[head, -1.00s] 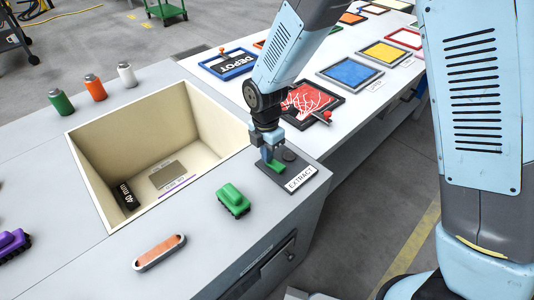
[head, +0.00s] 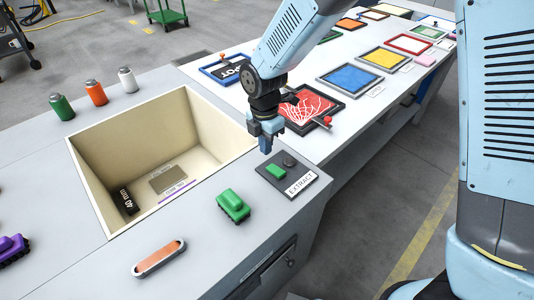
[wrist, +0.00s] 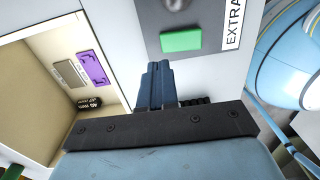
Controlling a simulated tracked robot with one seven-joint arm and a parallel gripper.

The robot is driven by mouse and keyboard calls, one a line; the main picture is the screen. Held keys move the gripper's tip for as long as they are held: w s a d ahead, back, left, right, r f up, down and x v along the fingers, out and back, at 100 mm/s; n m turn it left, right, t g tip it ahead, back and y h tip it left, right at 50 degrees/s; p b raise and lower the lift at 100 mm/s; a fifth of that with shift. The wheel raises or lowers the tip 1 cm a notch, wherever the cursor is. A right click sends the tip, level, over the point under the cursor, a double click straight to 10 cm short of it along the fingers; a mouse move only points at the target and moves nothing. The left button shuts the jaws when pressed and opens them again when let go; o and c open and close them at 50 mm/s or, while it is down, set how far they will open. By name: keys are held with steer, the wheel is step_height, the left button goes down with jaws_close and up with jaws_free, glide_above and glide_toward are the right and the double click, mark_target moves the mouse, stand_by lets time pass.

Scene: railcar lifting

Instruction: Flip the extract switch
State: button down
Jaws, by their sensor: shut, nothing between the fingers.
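The extract switch is a dark plate (head: 298,189) with a green rocker (head: 276,171), a round dark knob and a white EXTRACT label (head: 300,184), on the bench right of the sunken bin. My gripper (head: 266,150) is shut and empty, above and just behind the plate, apart from the rocker. In the wrist view the shut fingers (wrist: 158,68) point toward the plate, with the green rocker (wrist: 181,40) just beyond and right of the tips. The label is cut off there.
The open bin (head: 92,190) lies left of the switch, holding a block marked 40 mm (head: 122,199). A green railcar (head: 233,205) stands in front of the switch. An orange-topped oblong piece (head: 158,257) lies nearer. Coloured trays and a red-knobbed lever (head: 327,120) are behind.

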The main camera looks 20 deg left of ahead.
step_height(320, 180, up, 10)
steer(key=a, duration=0.1)
steer(key=shift+w+a, duration=0.2)
steer(key=shift+w, duration=0.15)
